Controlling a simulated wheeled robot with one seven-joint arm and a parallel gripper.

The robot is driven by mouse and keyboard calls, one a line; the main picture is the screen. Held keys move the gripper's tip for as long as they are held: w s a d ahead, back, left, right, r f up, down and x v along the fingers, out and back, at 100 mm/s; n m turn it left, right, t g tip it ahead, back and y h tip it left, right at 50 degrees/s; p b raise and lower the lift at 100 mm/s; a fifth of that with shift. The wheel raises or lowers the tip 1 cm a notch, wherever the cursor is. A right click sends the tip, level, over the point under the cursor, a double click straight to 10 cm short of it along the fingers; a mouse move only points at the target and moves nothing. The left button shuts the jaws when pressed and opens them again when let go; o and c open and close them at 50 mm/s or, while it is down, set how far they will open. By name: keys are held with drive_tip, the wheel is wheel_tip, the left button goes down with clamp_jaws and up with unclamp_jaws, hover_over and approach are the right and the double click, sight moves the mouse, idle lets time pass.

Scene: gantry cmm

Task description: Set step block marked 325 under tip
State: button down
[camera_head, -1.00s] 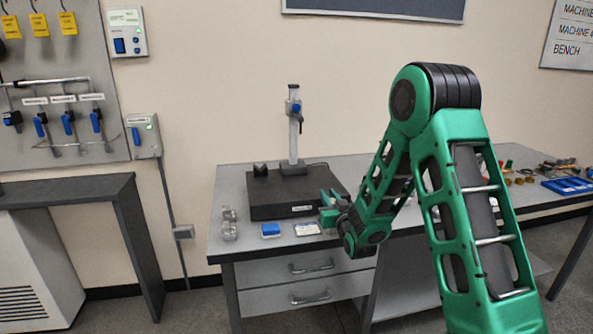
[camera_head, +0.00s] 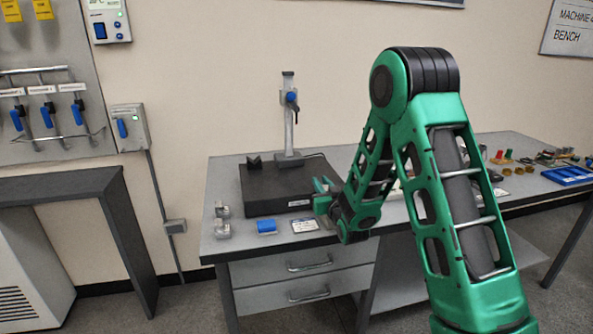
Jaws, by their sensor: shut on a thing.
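My gripper (camera_head: 322,190) is at the end of my green arm, near the front right corner of the black surface plate (camera_head: 276,206). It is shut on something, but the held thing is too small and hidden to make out. A grey height stand (camera_head: 289,130) with a blue knob stands at the back of the plate; its tip is too small to make out. No block marked 325 can be read in this view.
A small dark block (camera_head: 254,161) sits at the plate's back left. Clear pieces (camera_head: 222,228), a blue item (camera_head: 267,227) and a white card (camera_head: 304,225) lie along the bench's front left. A blue tray (camera_head: 568,175) is at the far right.

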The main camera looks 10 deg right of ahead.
drive_tip(key=shift+a+f, duration=0.15)
drive_tip(key=shift+f, duration=0.1)
drive_tip(key=shift+r, duration=0.5)
drive_tip(key=shift+s, duration=0.25)
